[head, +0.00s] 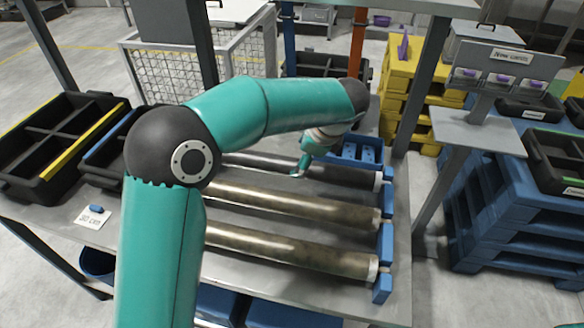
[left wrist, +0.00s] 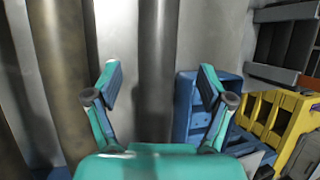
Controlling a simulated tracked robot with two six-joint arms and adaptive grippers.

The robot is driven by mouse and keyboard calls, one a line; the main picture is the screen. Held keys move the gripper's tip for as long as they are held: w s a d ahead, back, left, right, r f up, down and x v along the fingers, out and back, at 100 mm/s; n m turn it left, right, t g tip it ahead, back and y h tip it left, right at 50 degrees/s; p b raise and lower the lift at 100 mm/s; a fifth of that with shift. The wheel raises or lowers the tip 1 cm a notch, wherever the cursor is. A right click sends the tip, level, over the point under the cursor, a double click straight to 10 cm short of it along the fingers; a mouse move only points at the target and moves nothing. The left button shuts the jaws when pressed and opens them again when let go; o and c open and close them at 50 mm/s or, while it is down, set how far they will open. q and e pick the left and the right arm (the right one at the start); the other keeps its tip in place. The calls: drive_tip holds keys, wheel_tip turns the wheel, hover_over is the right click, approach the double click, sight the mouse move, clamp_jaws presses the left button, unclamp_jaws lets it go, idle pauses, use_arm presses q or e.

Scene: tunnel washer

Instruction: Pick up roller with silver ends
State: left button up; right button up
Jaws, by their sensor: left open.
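Three long rollers lie side by side on the grey table: a dark back roller (head: 255,165), a bronze middle roller (head: 290,203) and a bronze front roller (head: 290,250). Their right ends show pale or silvery caps; my arm hides their left ends. My left gripper (head: 302,167) is open above the back roller, near its right part. In the left wrist view the left gripper (left wrist: 159,80) has its fingers apart, with the dark roller (left wrist: 157,65) between them in the picture and a bronze roller (left wrist: 60,75) to the left. Contact cannot be told. My right gripper is out of view.
Blue roller supports (head: 383,245) stand at the table's right side. A blue tray (head: 352,152) sits just behind the back roller. Black divided crates (head: 45,185) are at the left. A table post (head: 418,80) rises at the right. A wire cage (head: 165,70) stands behind.

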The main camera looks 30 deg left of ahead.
sight(296, 163)
use_arm(q)
drive_tip(key=x, duration=0.5)
drive_tip(key=shift+s+f, duration=0.1)
drive_tip(key=shift+f, duration=0.05)
clamp_jaws()
